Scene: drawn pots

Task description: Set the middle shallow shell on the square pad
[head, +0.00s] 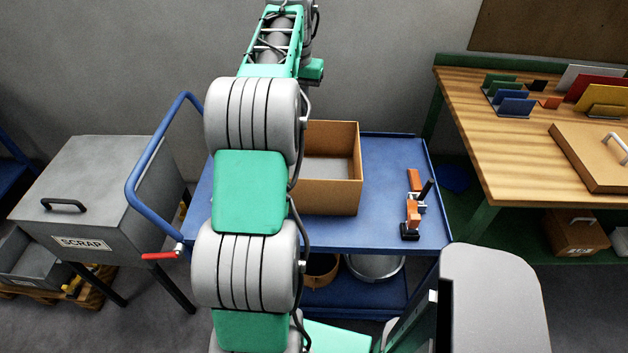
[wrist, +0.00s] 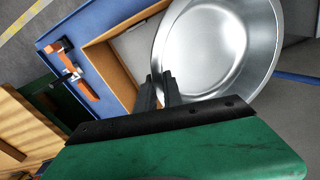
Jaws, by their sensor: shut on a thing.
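A shallow silver metal shell (wrist: 222,45) fills the upper right of the wrist view, its open inside facing the camera. My gripper (wrist: 158,88) is shut on its near left rim. The shell is empty and covers part of an open cardboard box (wrist: 103,58), which also shows on the blue cart in the head view (head: 330,198). My gripper and the held shell are outside the head view. Another shallow metal shell (head: 374,267) sits on the cart's lower shelf, partly hidden by the top. I cannot make out a square pad in either view.
The blue cart top (head: 395,165) has free room around orange and black clamps (head: 412,210). A grey scrap bin (head: 100,190) stands at left. A wooden bench (head: 480,130) at right carries coloured upright plates and a brown case (head: 595,155). My arm hides the cart's left part.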

